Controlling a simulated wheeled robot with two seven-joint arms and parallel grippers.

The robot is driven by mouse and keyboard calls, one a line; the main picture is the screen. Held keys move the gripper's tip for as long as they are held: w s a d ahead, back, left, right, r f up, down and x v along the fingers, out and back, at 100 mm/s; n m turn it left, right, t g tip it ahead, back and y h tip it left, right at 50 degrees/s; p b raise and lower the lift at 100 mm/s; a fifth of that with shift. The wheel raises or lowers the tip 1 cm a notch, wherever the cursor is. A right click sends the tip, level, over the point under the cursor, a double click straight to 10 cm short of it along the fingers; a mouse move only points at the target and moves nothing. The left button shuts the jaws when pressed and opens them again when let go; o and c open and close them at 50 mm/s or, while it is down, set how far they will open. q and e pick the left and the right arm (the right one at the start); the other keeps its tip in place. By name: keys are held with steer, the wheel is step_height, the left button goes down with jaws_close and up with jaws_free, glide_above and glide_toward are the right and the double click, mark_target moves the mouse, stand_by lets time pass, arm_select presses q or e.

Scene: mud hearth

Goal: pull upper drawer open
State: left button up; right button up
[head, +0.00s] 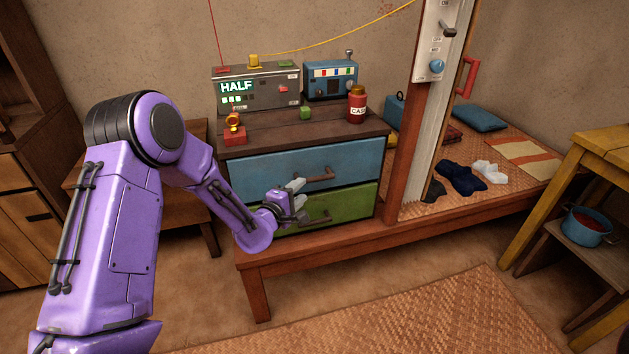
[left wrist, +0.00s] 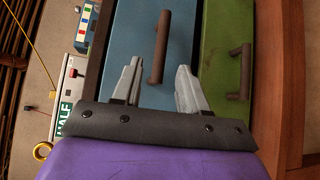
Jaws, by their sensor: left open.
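The upper drawer (head: 262,173) is blue and looks shut in a small wooden chest, with a brown bar handle (head: 314,175). Below it is a green lower drawer (head: 352,207) with its own handle (head: 318,217). My left gripper (head: 299,197) is open and empty in front of the drawers, just left of and below the upper handle. In the left wrist view the upper handle (left wrist: 160,48) lies ahead, in line with the gap between the two grey fingers (left wrist: 158,88) and beyond the tips. The green drawer's handle (left wrist: 242,70) is off to the right. My right gripper is not seen.
On the chest top stand a grey box marked HALF (head: 258,88), a blue box (head: 330,82), a red jar (head: 357,104) and a green cube (head: 305,112). A wooden post (head: 408,150) rises just right of the chest. The low platform edge (head: 320,254) runs below the drawers.

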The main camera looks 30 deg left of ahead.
mark_target(314, 181)
arm_select(q)
steer(key=w, duration=0.3)
steer(key=w+f, duration=0.1)
steer(key=w, duration=0.4)
steer(key=shift+w+d+f, duration=0.1)
steer(key=shift+w+f, duration=0.1)
steer(key=shift+w, duration=0.15)
jaws_close()
steer(key=shift+d, duration=0.15)
